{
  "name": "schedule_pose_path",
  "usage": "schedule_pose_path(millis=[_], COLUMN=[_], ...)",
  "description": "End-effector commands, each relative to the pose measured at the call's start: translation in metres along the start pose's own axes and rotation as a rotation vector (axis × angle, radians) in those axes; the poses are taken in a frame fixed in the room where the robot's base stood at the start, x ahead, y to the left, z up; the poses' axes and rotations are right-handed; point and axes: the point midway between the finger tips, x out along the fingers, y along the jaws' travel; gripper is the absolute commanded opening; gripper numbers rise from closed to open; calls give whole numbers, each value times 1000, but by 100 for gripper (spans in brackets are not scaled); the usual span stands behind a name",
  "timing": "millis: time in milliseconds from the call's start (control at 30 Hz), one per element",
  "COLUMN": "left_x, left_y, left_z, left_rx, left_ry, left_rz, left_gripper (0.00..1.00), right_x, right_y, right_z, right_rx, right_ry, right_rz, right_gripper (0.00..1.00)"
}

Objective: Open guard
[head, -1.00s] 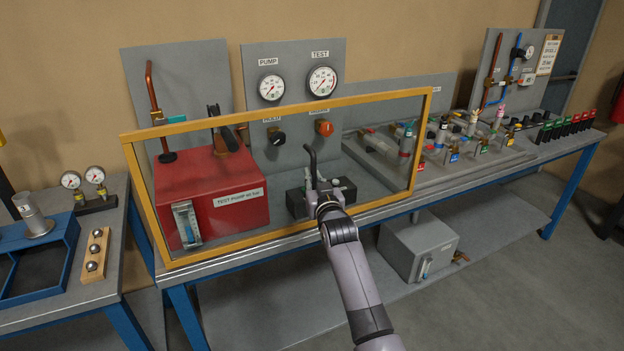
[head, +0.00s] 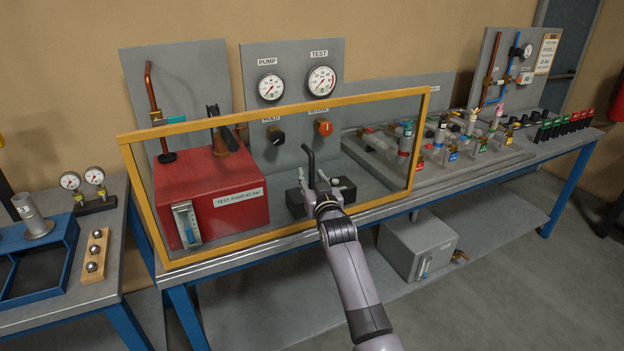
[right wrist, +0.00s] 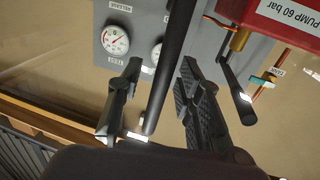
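The guard is a clear panel in a yellow frame (head: 290,105) along the front of the bench, upright or nearly so, before the red test pump (head: 235,200). A thin dark bar with a bent top (head: 310,160) stands at my right gripper (head: 322,192), which is low at the guard's middle. In the right wrist view the two black fingers (right wrist: 160,66) are spread, and the dark bar (right wrist: 172,70) passes between them with gaps at both sides. Whether the bar is fixed to the guard is not clear. My left gripper is out of view.
Gauges (head: 321,80) and an orange knob (head: 324,127) are on the grey panel behind the guard. Valves and fittings (head: 455,150) crowd the bench to the right. A blue tray (head: 70,235) is on the left table. A grey box (head: 415,245) sits below the bench.

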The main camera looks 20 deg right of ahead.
Motion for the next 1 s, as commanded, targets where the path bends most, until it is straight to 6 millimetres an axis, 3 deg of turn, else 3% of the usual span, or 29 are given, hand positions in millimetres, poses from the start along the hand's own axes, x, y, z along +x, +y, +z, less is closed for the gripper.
schedule_pose_path(millis=[267, 700, 1000], left_x=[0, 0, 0], left_y=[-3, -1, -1], left_z=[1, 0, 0], left_rx=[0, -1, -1], left_ry=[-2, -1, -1], left_rz=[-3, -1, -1], left_gripper=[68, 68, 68], right_x=[-11, -91, -119], right_y=[0, 0, 0], right_z=[1, 1, 0], right_rx=[0, 1, 0], right_ry=[-1, 0, 0], right_rz=[0, 0, 0], right_gripper=[33, 33, 33])
